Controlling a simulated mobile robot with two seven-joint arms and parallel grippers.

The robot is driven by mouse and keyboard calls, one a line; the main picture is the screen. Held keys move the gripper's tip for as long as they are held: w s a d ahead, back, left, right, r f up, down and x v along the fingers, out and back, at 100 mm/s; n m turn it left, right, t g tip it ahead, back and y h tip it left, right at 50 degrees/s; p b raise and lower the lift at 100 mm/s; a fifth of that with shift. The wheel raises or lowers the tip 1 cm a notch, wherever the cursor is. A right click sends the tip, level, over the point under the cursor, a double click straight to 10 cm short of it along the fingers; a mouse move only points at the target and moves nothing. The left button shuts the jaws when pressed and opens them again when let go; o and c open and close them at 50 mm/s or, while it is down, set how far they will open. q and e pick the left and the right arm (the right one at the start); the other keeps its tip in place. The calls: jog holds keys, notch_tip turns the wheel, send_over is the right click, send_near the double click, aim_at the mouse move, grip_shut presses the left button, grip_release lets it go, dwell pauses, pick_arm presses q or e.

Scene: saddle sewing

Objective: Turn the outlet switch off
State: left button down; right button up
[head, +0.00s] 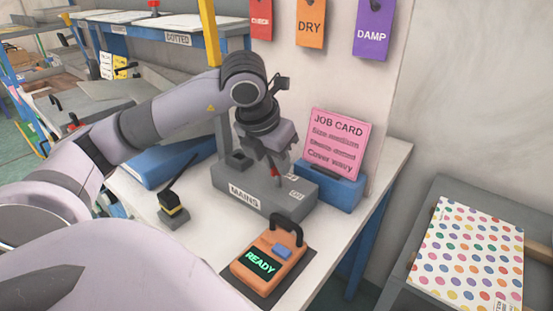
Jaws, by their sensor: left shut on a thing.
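The grey outlet box (238,201) labelled MAINS sits on the white bench, near its middle. A small red switch (275,172) shows on top of the box, between my left gripper's fingers. My left gripper (276,174) points down at the box top and is shut on the red switch. The fingers partly hide the switch, so I cannot tell its position. My right gripper does not show.
An orange device (268,264) reading READY lies on a dark mat in front of the box. A pink job card (337,143) stands in a blue holder (326,190) behind it. A small black and yellow item (172,208) stands to the left. A dotted folder (468,255) lies at right.

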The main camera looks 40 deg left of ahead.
pick_arm(q)
jog(key=c, duration=1.1)
grip_release()
jog(key=v, duration=0.7)
jog(key=shift+r, duration=0.1)
